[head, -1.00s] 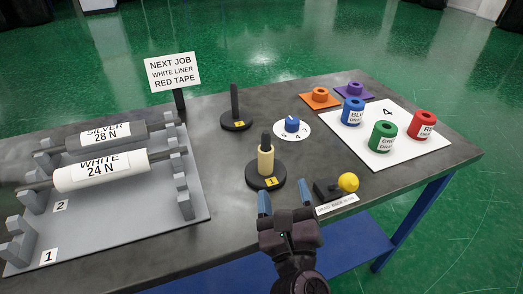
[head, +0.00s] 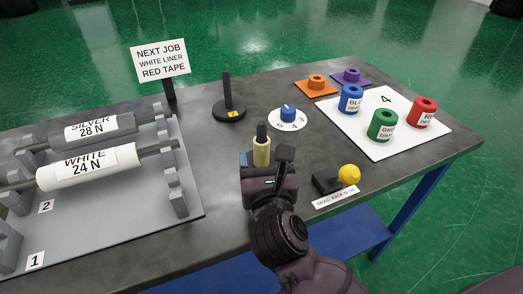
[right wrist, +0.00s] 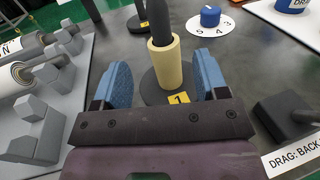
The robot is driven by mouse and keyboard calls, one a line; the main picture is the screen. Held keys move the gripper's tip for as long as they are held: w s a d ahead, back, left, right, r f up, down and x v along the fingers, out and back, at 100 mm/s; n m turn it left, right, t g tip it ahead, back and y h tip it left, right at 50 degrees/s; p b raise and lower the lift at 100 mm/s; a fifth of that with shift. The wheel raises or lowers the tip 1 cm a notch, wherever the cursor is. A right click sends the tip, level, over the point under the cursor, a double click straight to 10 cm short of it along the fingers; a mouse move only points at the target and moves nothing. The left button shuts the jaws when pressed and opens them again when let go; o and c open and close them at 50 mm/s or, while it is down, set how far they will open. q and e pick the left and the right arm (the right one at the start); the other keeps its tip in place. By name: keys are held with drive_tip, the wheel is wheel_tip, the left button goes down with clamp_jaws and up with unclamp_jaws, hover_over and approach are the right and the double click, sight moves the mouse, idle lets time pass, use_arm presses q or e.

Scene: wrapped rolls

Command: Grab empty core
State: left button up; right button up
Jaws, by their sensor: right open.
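The empty core is a plain tan tube (head: 261,153) standing upright around a black post on a round black base marked 1. It also shows in the right wrist view (right wrist: 165,64). My right gripper (head: 263,160) is open, and its blue fingers (right wrist: 166,80) stand to the left and right of the tube in that view. A gap shows on each side, so the fingers look apart from it. In the head view my right gripper hides the base and the tube's lower part. My left gripper is not in view.
A bare black post (head: 228,100) stands behind. A rack (head: 115,215) at left holds the white roll (head: 90,168) and silver roll (head: 98,127). A blue knob (head: 288,113) and a yellow-balled lever (head: 348,174) are at right. A white board (head: 350,128) carries coloured rolls.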

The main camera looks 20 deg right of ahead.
sight(263, 149)
drive_tip(key=x, duration=0.4)
drive_tip(key=shift+w+d+f, duration=0.15)
drive_tip(key=shift+w+d, duration=0.2)
drive_tip(key=c, duration=1)
